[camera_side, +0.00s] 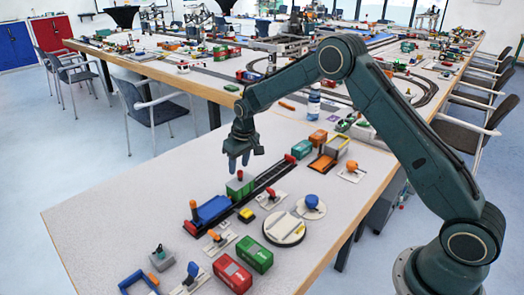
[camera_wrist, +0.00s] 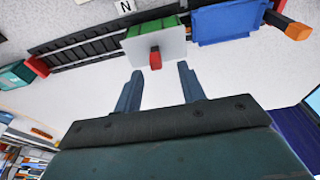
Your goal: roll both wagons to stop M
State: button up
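The green wagon (camera_side: 241,188), with a pale plate and a red knob, stands on the dark track (camera_side: 270,175). The blue wagon (camera_side: 213,209) is on the same track, left of the green one and close to it. In the wrist view, the green wagon (camera_wrist: 140,30) is at top centre, with its red knob (camera_wrist: 155,58) facing me, and the blue wagon (camera_wrist: 232,20) is to its right. My gripper (camera_side: 239,167) points down above the green wagon. In the wrist view my gripper (camera_wrist: 159,68) is open and empty, its fingertips apart near the knob. An N label (camera_wrist: 124,6) lies beside the track; no M label is readable.
A red block (camera_side: 290,158) is at the track's far end and an orange-topped post (camera_side: 193,208) at its near end. Red (camera_side: 233,274) and green (camera_side: 254,254) containers and a round turntable (camera_side: 284,229) stand in front. The table left of the track is clear.

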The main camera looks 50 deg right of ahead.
jog(key=shift+r, duration=1.95)
jog(key=shift+r, duration=0.1)
jog(key=shift+s+r, duration=0.15)
jog(key=shift+r, duration=0.15)
jog(key=s+a+r+t, duration=0.2)
jog(key=s+r, duration=1.6)
jog(key=r, duration=0.1)
jog(key=s+a+t, duration=0.1)
jog(key=s, duration=2.2)
jog(key=shift+a, duration=0.2)
